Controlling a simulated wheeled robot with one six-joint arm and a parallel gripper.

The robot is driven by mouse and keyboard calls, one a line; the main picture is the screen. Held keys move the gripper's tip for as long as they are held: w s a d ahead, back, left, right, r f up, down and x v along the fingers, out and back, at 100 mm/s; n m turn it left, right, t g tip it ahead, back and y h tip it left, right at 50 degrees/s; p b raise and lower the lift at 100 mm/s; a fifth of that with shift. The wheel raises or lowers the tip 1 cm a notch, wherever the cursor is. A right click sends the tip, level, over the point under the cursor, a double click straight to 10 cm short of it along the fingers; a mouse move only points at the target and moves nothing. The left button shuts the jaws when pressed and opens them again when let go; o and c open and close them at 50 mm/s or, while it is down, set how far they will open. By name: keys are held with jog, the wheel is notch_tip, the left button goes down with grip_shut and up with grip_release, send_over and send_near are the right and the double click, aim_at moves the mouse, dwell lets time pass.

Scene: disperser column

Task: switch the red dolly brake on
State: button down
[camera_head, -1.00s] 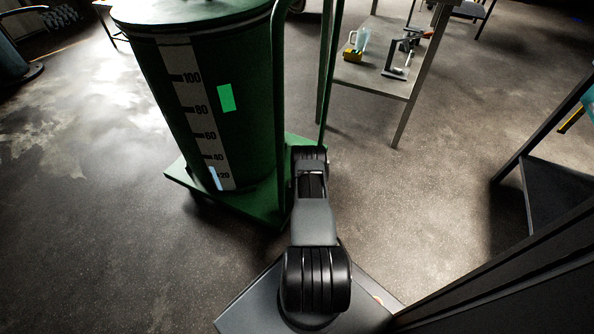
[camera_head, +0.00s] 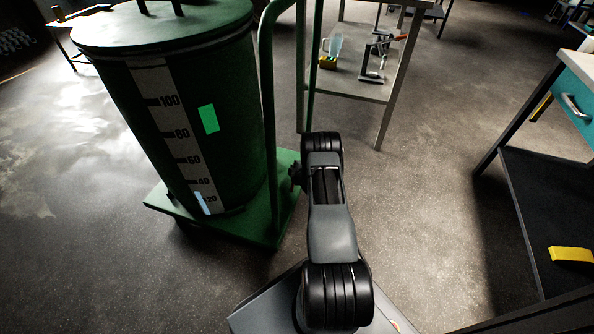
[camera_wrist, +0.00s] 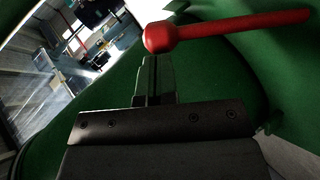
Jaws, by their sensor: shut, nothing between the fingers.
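The red brake lever (camera_wrist: 235,26) shows in the wrist view, with a round knob at its left end and its rod running right and slightly up. My gripper (camera_wrist: 152,62) is shut and empty. Its fingertips are just below the knob in the picture; I cannot tell whether they touch it. The green dolly (camera_head: 258,228) carries a tall green drum (camera_head: 160,120) with a white level scale. The brake and my fingertips are hidden in the head view, where my arm reaches beside the dolly's handle.
A metal table (camera_head: 395,85) with a jug and small tools stands behind the dolly. A dark shelf unit (camera_head: 545,190) with a teal drawer (camera_head: 575,100) stands at the right. Bare floor (camera_head: 420,200) lies between them.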

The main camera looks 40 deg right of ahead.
jog(key=shift+w+d, duration=0.2)
jog(key=shift+d, duration=0.35)
jog(key=shift+d, duration=0.15)
jog(key=shift+s+r, duration=0.1)
jog(key=shift+r, duration=0.05)
jog(key=p+v, duration=0.6)
jog(key=v, duration=0.4)
jog(key=shift+a, duration=0.4)
